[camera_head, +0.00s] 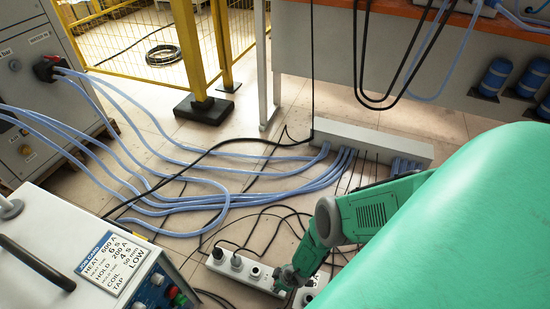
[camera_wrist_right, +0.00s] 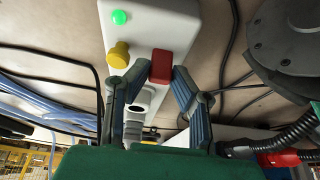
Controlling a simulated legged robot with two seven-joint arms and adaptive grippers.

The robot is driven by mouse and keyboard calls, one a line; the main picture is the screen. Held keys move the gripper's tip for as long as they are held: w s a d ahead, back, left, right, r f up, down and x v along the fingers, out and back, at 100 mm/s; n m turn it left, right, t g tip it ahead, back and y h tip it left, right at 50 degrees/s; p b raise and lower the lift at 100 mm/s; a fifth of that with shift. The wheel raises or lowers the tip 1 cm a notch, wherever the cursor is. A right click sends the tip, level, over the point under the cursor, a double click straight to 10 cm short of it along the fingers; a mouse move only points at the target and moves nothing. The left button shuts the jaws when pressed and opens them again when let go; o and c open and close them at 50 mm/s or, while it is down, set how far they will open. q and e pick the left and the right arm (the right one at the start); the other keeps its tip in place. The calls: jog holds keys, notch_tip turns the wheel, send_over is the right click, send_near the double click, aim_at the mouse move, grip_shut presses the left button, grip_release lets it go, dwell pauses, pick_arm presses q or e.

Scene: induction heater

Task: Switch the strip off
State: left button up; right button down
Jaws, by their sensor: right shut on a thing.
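The white power strip (camera_head: 240,268) lies on the floor at the bottom middle of the head view, with plugs in it. In the right wrist view the strip (camera_wrist_right: 150,25) has a bright green lamp (camera_wrist_right: 119,17), a yellow knob (camera_wrist_right: 119,55) and a red switch (camera_wrist_right: 161,67). My right gripper (camera_head: 284,281) is down at the strip, partly hiding it. In the wrist view my right gripper (camera_wrist_right: 160,74) has its two fingertips on either side of the red switch, closed on it. My left gripper is not in view.
Black cables (camera_head: 262,215) lie around the strip. Blue hoses (camera_head: 200,200) run across the floor to a long white box (camera_head: 370,140). A white unit with a settings label (camera_head: 113,262) stands at lower left. A dark round base (camera_wrist_right: 290,45) is beside the strip in the wrist view.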

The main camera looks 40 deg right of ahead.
jog(key=shift+s+d+f+t+y+b, duration=0.1)
jog(key=shift+s+d+t+y+b, duration=0.15)
jog(key=shift+t+b, duration=0.5)
jog(key=shift+s+d+f+t+y+b, duration=0.1)
jog(key=shift+s+t+y+b, duration=0.25)
jog(key=shift+b, duration=0.6)
jog(key=shift+w, duration=0.1)
jog(key=c, duration=1.7)
grip_release()
jog(key=shift+r, duration=0.1)
jog(key=v, duration=1.1)
jog(key=shift+s+d+r, duration=0.15)
jog(key=shift+s+r, duration=0.05)
jog(key=shift+s, duration=0.2)
